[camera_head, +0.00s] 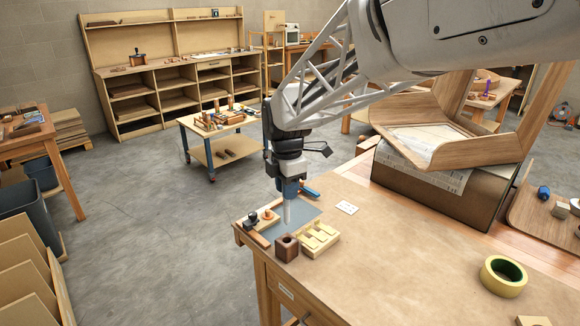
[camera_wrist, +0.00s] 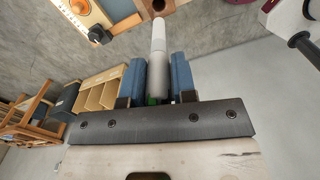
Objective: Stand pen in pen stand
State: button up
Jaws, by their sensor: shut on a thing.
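My gripper (camera_head: 288,191) has blue fingers and is shut on a pale grey-white pen, pointing down. The pen (camera_head: 287,212) hangs about upright over the front corner of the table. In the wrist view the pen (camera_wrist: 158,48) sits between the blue fingers (camera_wrist: 158,82) and reaches out beyond them. The pen stand is a small dark brown wooden block (camera_head: 287,248) with a hole in its top, just in front of and below the pen. Part of the stand (camera_wrist: 184,6) shows at the top edge of the wrist view. The pen appears to be outside the hole.
A pale wooden slotted block (camera_head: 319,239) stands right of the stand. A blue-grey mat (camera_head: 312,211) with small wooden tools lies behind it. A yellow tape roll (camera_head: 503,276) and a large bent wood form (camera_head: 450,140) are to the right. The table's middle is clear.

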aim_at(287, 222)
jog(key=shift+f, duration=0.2)
jog(key=shift+f, duration=1.8)
jog(key=shift+f, duration=3.5)
dwell(2.0)
jog(key=o, duration=0.9)
